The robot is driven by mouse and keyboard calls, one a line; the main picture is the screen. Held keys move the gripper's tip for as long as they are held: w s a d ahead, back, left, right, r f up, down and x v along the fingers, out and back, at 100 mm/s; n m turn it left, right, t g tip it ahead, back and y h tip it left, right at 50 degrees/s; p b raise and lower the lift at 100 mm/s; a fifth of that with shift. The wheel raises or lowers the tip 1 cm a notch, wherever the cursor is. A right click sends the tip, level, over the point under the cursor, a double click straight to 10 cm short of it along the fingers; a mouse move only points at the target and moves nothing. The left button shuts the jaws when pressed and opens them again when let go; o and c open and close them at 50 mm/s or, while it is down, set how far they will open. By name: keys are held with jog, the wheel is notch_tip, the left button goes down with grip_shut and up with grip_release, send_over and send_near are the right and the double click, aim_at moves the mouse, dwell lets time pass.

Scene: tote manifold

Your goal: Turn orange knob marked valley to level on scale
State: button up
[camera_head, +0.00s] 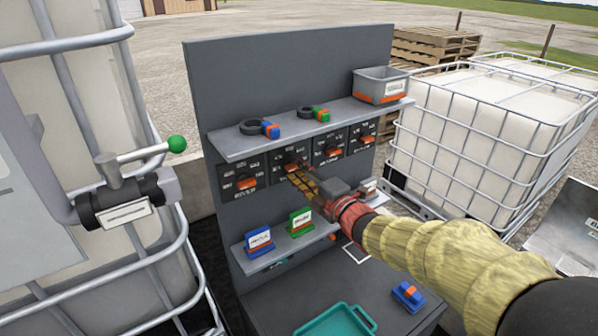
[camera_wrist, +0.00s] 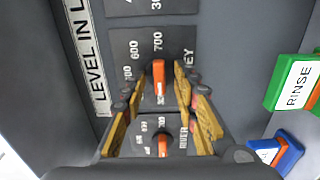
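The orange knob (camera_wrist: 158,79) sits on a dark dial plate (camera_wrist: 128,44) whose visible lettering includes 600, 700 and a name ending in "EY". The rest of the name is hidden by a finger. In the head view the knob (camera_head: 294,164) is on the second dial plate from the left. My gripper (camera_head: 298,176) is at this plate, its yellowish fingers pointing at the board. In the wrist view the fingers are apart, one on each side of the knob, with gaps showing. Contact cannot be told. The knob's exact reading is unclear.
A neighbouring orange knob (camera_wrist: 163,145) marked "RIVER" is close below. A "LEVEL IN L…" strip (camera_wrist: 88,58) runs beside the dials. A shelf (camera_head: 300,126) overhangs the dials. A lower shelf (camera_head: 290,247) bears blue and green tags (camera_head: 300,221). A grey bin (camera_head: 381,85) stands above.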

jog(key=shift+c, duration=0.6)
grip_shut()
